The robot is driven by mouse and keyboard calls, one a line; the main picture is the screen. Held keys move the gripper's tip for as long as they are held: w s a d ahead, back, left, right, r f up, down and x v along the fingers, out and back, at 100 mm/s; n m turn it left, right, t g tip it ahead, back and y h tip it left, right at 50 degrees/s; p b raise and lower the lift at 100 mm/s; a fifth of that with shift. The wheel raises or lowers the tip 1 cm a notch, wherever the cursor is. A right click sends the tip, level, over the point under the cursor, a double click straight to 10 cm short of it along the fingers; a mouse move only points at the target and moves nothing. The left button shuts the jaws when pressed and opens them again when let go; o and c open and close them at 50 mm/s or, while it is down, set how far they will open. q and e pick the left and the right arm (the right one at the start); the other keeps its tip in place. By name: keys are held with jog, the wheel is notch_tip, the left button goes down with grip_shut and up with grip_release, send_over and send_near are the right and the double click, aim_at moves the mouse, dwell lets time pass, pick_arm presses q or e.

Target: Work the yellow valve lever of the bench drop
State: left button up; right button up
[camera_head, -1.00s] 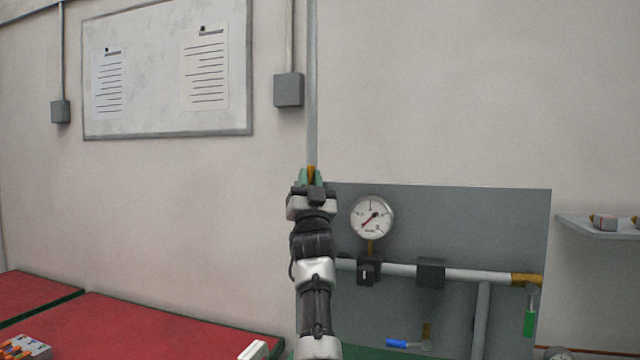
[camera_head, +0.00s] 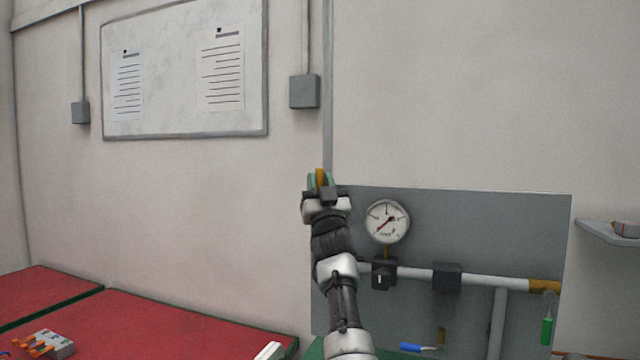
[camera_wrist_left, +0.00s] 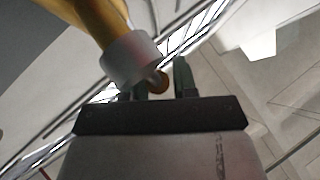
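My left gripper (camera_head: 320,181) is raised at the upper left corner of the grey panel, by the foot of a vertical grey pipe. Its green fingertips stand apart, with a brass-yellow part (camera_head: 320,175) showing between them. In the left wrist view a brass fitting (camera_wrist_left: 98,22) with a grey collar (camera_wrist_left: 131,62) comes down in front of the gripper (camera_wrist_left: 162,82). A small orange round end (camera_wrist_left: 158,82) shows between the fingers, with a gap beside the right finger. I cannot make out a yellow lever handle for certain. My right gripper is not in view.
The grey panel (camera_head: 480,220) carries a round gauge (camera_head: 387,221), a horizontal pipe (camera_head: 415,273), a blue lever (camera_head: 416,347) and a green lever (camera_head: 547,330). Red-topped benches (camera_head: 160,325) stand at lower left. A shelf (camera_head: 605,231) is at right.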

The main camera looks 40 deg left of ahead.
pick_arm(q)
jog(key=shift+o, duration=1.2)
jog(key=b+v, duration=0.3)
jog(key=v, duration=0.7)
jog(key=shift+s+d+f, duration=0.15)
jog(key=shift+d+f, duration=0.05)
jog(key=shift+f, duration=0.1)
